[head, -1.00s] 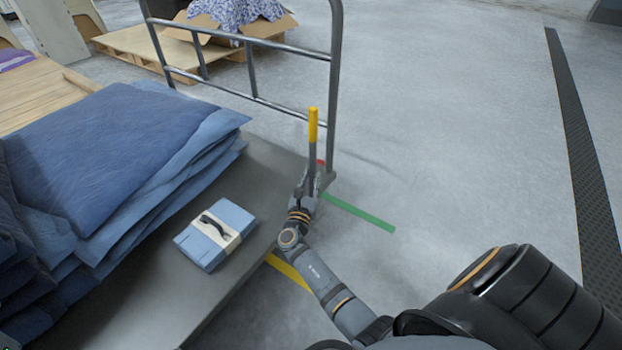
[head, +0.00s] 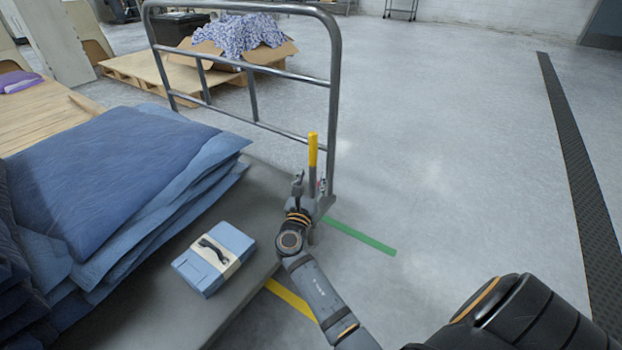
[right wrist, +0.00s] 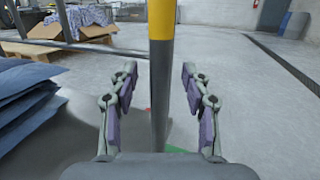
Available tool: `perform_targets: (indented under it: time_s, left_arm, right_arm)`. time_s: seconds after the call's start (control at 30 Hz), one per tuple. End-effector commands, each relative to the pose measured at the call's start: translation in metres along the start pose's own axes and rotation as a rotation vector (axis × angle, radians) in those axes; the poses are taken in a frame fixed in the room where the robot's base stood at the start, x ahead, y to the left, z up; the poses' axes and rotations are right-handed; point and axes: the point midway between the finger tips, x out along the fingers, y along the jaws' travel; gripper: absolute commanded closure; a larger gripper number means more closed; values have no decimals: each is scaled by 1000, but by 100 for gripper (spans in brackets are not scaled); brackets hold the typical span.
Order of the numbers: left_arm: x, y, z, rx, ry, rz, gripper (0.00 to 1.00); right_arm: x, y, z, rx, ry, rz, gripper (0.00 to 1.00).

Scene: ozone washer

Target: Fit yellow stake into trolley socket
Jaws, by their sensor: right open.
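The yellow-topped stake (head: 313,152), with a grey lower shaft, stands upright at the near right corner of the trolley (head: 228,290), close to its handle frame. The socket and the stake's lower end are hidden behind my right gripper (head: 309,184), so I cannot tell how deep it sits. My right gripper is open at the stake. In the right wrist view the stake (right wrist: 160,85) rises in line with the gap between the spread fingers (right wrist: 158,92), with clear space on both sides. My left gripper is out of view.
Stacked blue pads (head: 120,170) and a banded light-blue bundle (head: 213,257) lie on the trolley. Its tubular handle frame (head: 334,100) rises beside the stake. A pallet with an open box (head: 240,45) stands behind. The floor to the right (head: 450,130) is clear.

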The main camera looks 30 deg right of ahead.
Motion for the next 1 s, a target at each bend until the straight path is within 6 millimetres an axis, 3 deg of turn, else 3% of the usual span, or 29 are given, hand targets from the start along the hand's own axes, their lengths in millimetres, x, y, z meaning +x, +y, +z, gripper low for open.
perform_targets:
  time_s: [0.17,1.0]
  left_arm:
    - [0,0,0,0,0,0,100]
    - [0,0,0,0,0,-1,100]
  right_arm:
    - [1,0,10,0,0,0,52]
    - [1,0,10,0,0,0,52]
